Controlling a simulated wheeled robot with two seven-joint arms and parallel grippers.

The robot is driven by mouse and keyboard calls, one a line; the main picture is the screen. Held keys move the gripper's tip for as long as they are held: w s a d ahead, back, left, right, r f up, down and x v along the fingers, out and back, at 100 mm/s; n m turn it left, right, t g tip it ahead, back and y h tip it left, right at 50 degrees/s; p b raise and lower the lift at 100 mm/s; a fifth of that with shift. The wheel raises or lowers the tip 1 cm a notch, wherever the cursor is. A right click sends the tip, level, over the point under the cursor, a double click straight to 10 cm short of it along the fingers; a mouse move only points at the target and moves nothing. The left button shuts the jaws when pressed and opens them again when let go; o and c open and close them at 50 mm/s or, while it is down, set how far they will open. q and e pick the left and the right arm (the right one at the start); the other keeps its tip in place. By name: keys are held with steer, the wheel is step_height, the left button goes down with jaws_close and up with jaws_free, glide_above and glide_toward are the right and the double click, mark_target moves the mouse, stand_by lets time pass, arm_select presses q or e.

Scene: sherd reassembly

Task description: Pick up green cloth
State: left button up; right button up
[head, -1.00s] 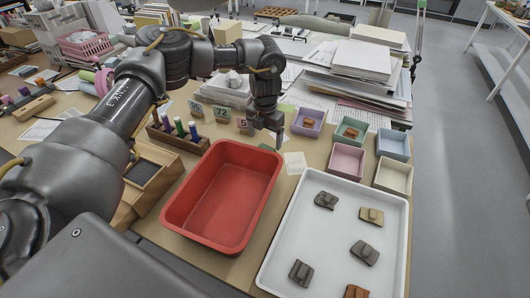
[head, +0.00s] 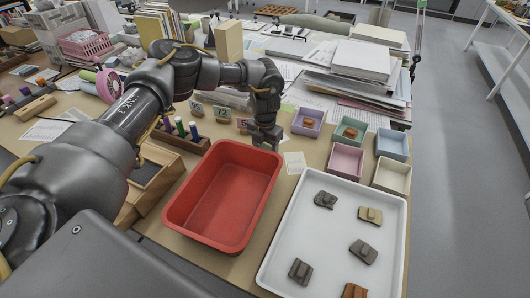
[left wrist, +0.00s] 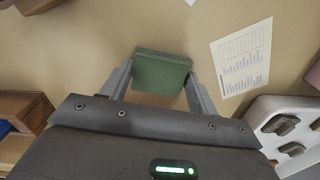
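The green cloth (left wrist: 162,73) shows in the left wrist view as a small folded, block-like shape on the tan table. My left gripper (left wrist: 160,78) points down at it, with its two fingers spread wide, one on each side of the cloth. I cannot tell whether the fingers touch its edges. In the head view my left gripper (head: 268,144) is low over the table at the far right corner of the red tub, and the cloth is hidden there. My right gripper is not in view.
The red tub (head: 184,213) stands close in front of the left gripper. A white tray (head: 292,235) with several sherds lies to the right, and small coloured boxes (head: 345,159) stand behind it. Numbered cards (head: 221,114) and a spool rack (head: 187,141) are to the left. A printed sheet (left wrist: 242,58) lies beside the cloth.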

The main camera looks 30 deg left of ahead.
mark_target(265, 150)
arm_select(q)
steer(key=c, duration=0.4)
step_height(265, 150, up, 10)
steer(key=shift+r+b, duration=0.1)
steer(key=shift+b, duration=0.35)
steer(key=shift+c, duration=0.2)
